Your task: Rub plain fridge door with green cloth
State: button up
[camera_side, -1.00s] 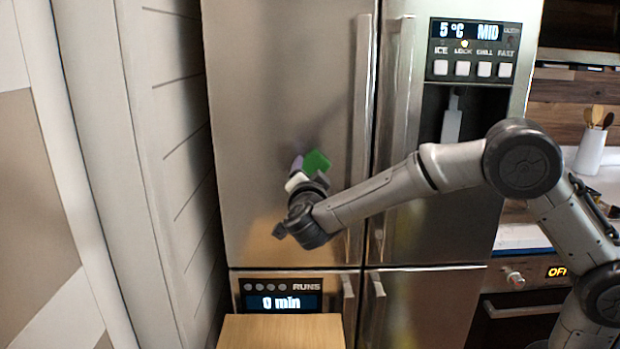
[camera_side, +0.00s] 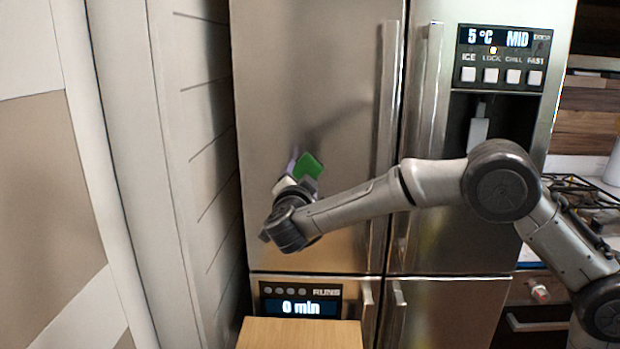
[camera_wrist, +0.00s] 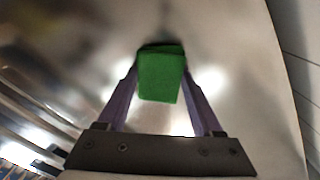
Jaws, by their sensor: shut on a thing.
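The plain fridge door (camera_side: 310,60) is the left steel door, without a panel, with a vertical handle (camera_side: 388,130) on its right side. My gripper (camera_side: 297,165) is in front of the lower part of this door and shut on the green cloth (camera_side: 310,166). In the wrist view the green cloth (camera_wrist: 161,76) sits between the two purple fingers, with the blurred steel door behind it. The cloth is close to the door; whether it touches the door I cannot tell. The gripper body hides part of the door's lower left.
The right fridge door has a display panel (camera_side: 502,58) and a dispenser. A lower panel (camera_side: 300,300) reads "0 min", with a wooden surface (camera_side: 300,335) below it. A white panelled wall (camera_side: 195,130) stands close on the left. A hob (camera_side: 590,195) is at the right.

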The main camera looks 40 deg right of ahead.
aim_at(318, 168)
jog(key=shift+w+a, duration=0.2)
jog(key=shift+s+r, duration=0.1)
jog(key=shift+r, duration=0.75)
jog(key=shift+s+d, duration=1.3)
jog(key=shift+d, duration=0.2)
jog(key=shift+s+d, duration=1.25)
jog(key=shift+s, duration=0.1)
jog(key=shift+v, duration=3.05)
jog(key=shift+a+f, duration=0.1)
